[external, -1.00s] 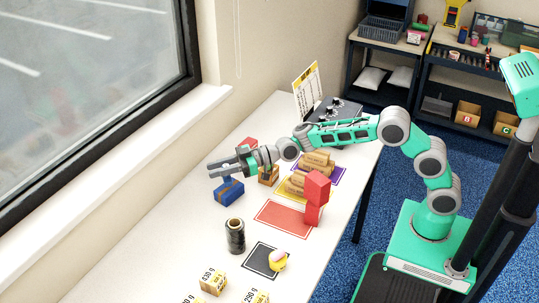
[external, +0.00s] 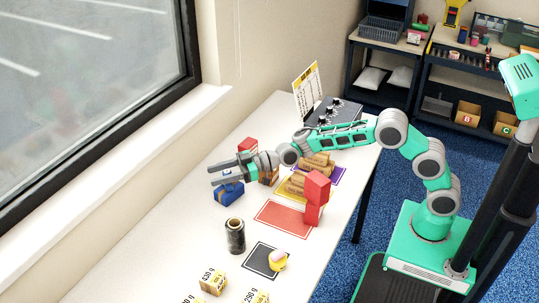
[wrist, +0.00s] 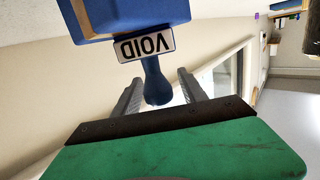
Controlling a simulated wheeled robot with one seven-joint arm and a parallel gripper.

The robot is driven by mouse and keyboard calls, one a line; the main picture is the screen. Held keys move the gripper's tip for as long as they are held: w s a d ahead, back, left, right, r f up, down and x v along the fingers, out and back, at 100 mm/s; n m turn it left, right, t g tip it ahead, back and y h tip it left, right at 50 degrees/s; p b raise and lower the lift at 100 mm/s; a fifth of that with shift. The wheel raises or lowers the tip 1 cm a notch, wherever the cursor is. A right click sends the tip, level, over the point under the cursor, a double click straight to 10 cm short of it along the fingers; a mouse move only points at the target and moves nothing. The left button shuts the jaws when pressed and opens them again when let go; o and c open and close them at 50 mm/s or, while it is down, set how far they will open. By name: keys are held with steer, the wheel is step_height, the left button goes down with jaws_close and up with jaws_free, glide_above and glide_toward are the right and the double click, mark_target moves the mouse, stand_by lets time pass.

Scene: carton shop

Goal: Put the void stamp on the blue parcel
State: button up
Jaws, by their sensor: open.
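The void stamp (wrist: 156,88) is blue, with a white VOID label and a knobbed handle. In the wrist view, which looks upside down, its base is against the blue parcel (wrist: 110,22), which has a tan band. The stamp appears to stand on the parcel. The parcel sits on the table's window side in the external view (external: 228,195). My gripper (external: 213,175) is above it, and in the wrist view the two fingers (wrist: 159,77) are spread on either side of the handle, with gaps visible. My gripper partly hides the stamp in the external view.
A red block (external: 247,145) and a brown box stand just behind my gripper. A dark cylinder (external: 235,236) stands nearer the front. The window wall is close on the left.

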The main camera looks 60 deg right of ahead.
mark_target(226, 171)
steer(key=shift+r+p, duration=0.4)
steer(key=v, duration=0.2)
steer(key=b+v, duration=0.1)
steer(key=v, duration=0.4)
steer(key=shift+s+d+f, duration=0.2)
steer(key=shift+d+f, duration=0.05)
